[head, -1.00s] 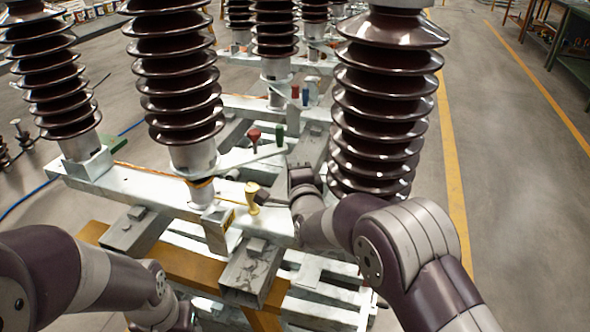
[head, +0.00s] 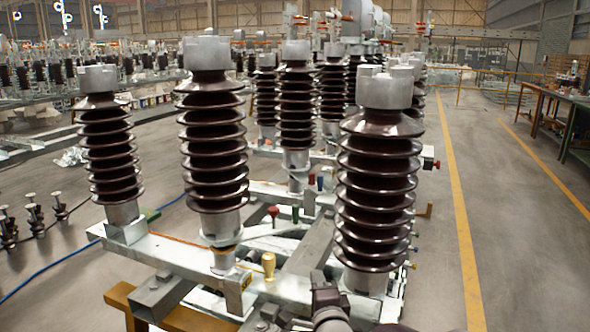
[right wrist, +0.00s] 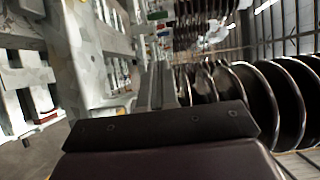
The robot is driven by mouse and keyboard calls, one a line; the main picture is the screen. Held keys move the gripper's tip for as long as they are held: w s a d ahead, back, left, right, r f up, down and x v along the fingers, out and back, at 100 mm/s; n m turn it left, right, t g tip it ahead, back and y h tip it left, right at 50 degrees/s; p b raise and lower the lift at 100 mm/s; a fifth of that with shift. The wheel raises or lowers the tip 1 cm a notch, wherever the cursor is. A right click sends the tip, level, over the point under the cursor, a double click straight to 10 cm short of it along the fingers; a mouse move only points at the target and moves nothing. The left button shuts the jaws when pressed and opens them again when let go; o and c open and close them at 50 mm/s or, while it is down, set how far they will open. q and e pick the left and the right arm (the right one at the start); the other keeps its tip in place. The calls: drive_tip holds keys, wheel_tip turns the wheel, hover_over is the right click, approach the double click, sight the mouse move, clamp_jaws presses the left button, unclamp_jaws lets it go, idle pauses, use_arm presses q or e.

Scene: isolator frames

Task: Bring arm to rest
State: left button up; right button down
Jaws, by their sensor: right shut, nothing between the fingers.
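My right gripper (head: 322,285) shows at the bottom of the head view, dark and partly cut off by the lower edge with a bit of my wrist. It is beside the base of the right brown ribbed insulator (head: 378,195), to its left; I cannot tell the exact gap. In the right wrist view the gripper's fingers (right wrist: 160,85) are together and hold nothing. The insulator's ribs (right wrist: 265,100) fill the right of that view. My left arm and gripper are not in the head view.
A yellow handle (head: 268,265) and a red handle (head: 273,213) stand on the pale frame, left of my right gripper. Two more insulators (head: 212,150) (head: 107,155) stand to the left. The aisle floor (head: 520,230) on the right is clear. A workbench (head: 560,110) stands far right.

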drive_tip(key=s+d+f+n+g, duration=0.2)
drive_tip(key=s+f+n+g, duration=0.75)
drive_tip(key=f+n, duration=0.3)
drive_tip(key=s+d+n+g+h, duration=0.1)
drive_tip(key=s+d+n+g, duration=0.3)
drive_tip(key=s, duration=0.6)
drive_tip(key=s+d+n+g+h, duration=0.1)
drive_tip(key=s+d+g, duration=0.4)
drive_tip(key=s, duration=0.6)
use_arm(q)
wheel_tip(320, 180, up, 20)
drive_tip(key=p, duration=2)
use_arm(e)
wheel_tip(320, 180, up, 20)
drive_tip(key=d+t, duration=0.2)
drive_tip(key=shift+w+d+r+m, duration=0.15)
drive_tip(key=shift+w+r+m, duration=0.1)
drive_tip(key=shift+m, duration=0.1)
